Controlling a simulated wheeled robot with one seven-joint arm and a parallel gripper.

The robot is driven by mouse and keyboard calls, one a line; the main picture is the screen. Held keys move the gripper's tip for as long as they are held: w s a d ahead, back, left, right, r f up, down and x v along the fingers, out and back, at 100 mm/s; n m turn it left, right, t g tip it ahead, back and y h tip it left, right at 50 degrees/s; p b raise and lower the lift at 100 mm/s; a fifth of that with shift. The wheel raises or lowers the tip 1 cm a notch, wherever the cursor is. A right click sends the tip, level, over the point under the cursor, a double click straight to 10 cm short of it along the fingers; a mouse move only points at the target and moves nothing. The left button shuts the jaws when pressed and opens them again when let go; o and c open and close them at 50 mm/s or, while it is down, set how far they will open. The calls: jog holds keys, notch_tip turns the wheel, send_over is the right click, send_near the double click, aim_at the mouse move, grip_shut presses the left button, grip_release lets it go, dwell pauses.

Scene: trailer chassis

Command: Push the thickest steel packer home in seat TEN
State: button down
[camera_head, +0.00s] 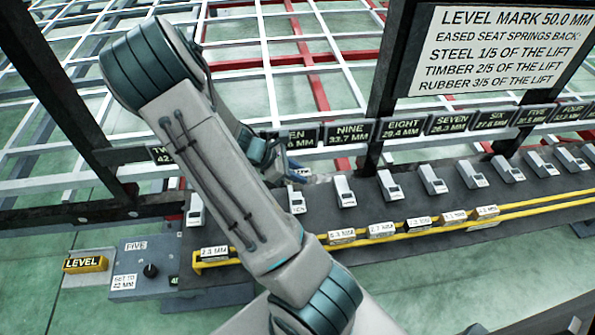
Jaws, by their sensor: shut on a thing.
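My gripper (293,178) is by seat TEN, partly hidden behind my own forearm. It is shut on a small pale grey piece (303,175), apparently a packer, of which only a little shows. I cannot tell how deep it sits in the seat. The seat TEN plate (304,138) is above it, its left end covered by my arm. Below is a grey clamp-like block (297,201), apparently labelled TEN.
More seat plates, such as NINE (350,133) and EIGHT (404,123), run right, with similar blocks along the dark beam. A yellow rail (400,231) holds several labelled packers. A LEVEL plate (86,264) and knob box (142,268) are at lower left. Dark posts rise behind.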

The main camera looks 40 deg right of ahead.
aim_at(297, 184)
jog(key=shift+f+b, duration=1.7)
jog(key=shift+f, duration=1.05)
jog(key=shift+f+b, duration=1.5)
jog(key=shift+f, duration=1.3)
jog(key=c, duration=1.1)
grip_release()
jog(key=shift+o, duration=0.2)
jog(key=shift+a+r, duration=0.1)
jog(key=p+v, duration=0.3)
jog(key=v, duration=1)
jog(key=shift+w+a+r, duration=0.15)
jog(key=shift+a+r, duration=0.05)
jog(key=shift+r, duration=0.05)
jog(key=shift+p, duration=0.3)
jog(key=s+a+r+m+t+y+p, duration=0.2)
jog(key=s+a+r+m+p, duration=0.2)
jog(key=r, duration=0.8)
jog(key=s+a+r+m+t+y+p, duration=0.3)
jog(key=r+p, duration=0.5)
jog(key=r, duration=0.4)
jog(key=s+a+r+m+t+y+p, duration=0.2)
jog(key=s+a+r+m+p, duration=0.2)
jog(key=r, duration=0.8)
jog(key=s+a+p, duration=0.1)
jog(key=a+p, duration=0.1)
jog(key=a, duration=0.1)
jog(key=shift+s+r+m+t+y, duration=0.3)
jog(key=shift+r+m+y, duration=0.1)
